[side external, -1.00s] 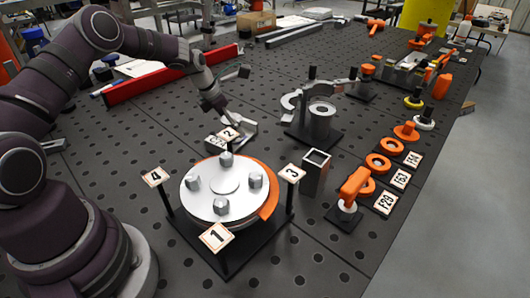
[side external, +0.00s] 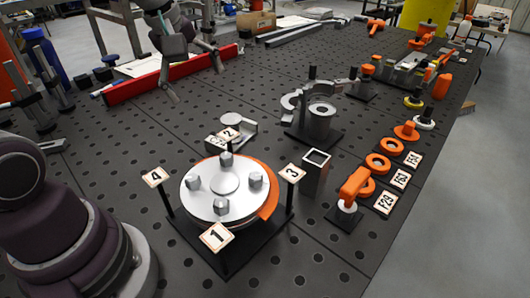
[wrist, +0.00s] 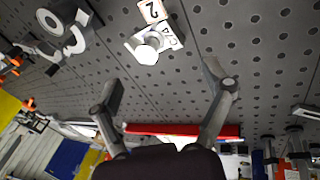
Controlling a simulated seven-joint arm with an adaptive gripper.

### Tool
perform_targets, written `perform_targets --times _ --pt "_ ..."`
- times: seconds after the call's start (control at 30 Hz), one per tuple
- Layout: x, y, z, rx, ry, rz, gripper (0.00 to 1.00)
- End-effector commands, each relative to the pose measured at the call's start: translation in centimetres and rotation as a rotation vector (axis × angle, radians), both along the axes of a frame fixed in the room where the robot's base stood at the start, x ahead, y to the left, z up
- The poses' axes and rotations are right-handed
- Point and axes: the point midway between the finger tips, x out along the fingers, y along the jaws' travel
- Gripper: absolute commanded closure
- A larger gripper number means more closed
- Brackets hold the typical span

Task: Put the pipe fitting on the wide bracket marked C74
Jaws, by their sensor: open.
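A light metal bracket (side external: 246,131) lies on the dark perforated table behind the round flange fixture. A tag (side external: 213,142) beside it is partly hidden by the "2" sign and hard to read. A pale round piece, apparently the pipe fitting (side external: 232,119), sits at the bracket. In the wrist view the round piece (wrist: 146,53) overlaps the bracket, next to the tag (wrist: 170,36); full seating is unclear. My gripper (side external: 192,80) is raised behind and left of them, fingers spread and empty. The wrist view shows the open fingers (wrist: 167,84) apart from the piece.
The flange fixture (side external: 225,180) with numbered signs stands in front of the bracket. A square tube (side external: 315,172) and a clamp stand (side external: 318,120) are to the right. Orange rings (side external: 378,163) line the right edge. A red beam (side external: 150,83) lies behind. Table left of the bracket is clear.

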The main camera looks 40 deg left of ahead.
Motion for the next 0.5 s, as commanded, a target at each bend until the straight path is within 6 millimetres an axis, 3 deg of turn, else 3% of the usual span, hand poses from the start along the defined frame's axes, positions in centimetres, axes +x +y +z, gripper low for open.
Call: perform_targets --times 0.1,0.23,0.33,0.5 --pt "-4.6 -2.5 1.5 0.238 -0.003 -0.574 0.2" --pt "-8.1 -4.2 1.1 0.401 -0.023 -1.047 0.2" --pt "-9.4 -4.8 0.7 0.466 -0.042 -1.239 0.2" --pt "-9.7 -5.0 0.5 0.489 -0.047 -1.308 0.2"
